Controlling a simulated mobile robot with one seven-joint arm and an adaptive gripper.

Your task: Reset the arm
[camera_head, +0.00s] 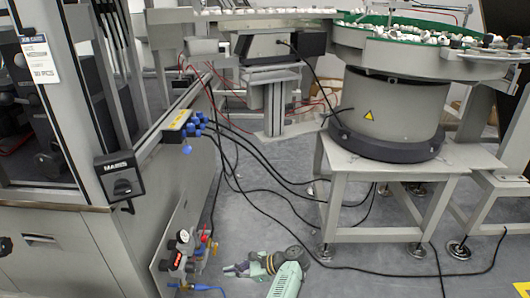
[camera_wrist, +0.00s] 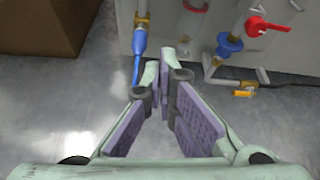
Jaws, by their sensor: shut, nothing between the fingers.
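My gripper (camera_wrist: 168,72) is shut and empty in the wrist view; its pale green fingers with purple pads come together near the picture's middle. In the head view my gripper (camera_head: 232,269) is low in the picture, above the grey floor, with my pale green arm running to its right. It is just right of the air-fitting panel (camera_head: 160,268) on the machine cabinet. In the wrist view the fingertips show in front of the fittings, near a blue hose (camera_wrist: 137,62); I cannot tell whether they touch it.
In the head view, black cables (camera_head: 262,160) cross the floor toward a bowl feeder (camera_head: 385,112) on a white stand (camera_head: 400,170).

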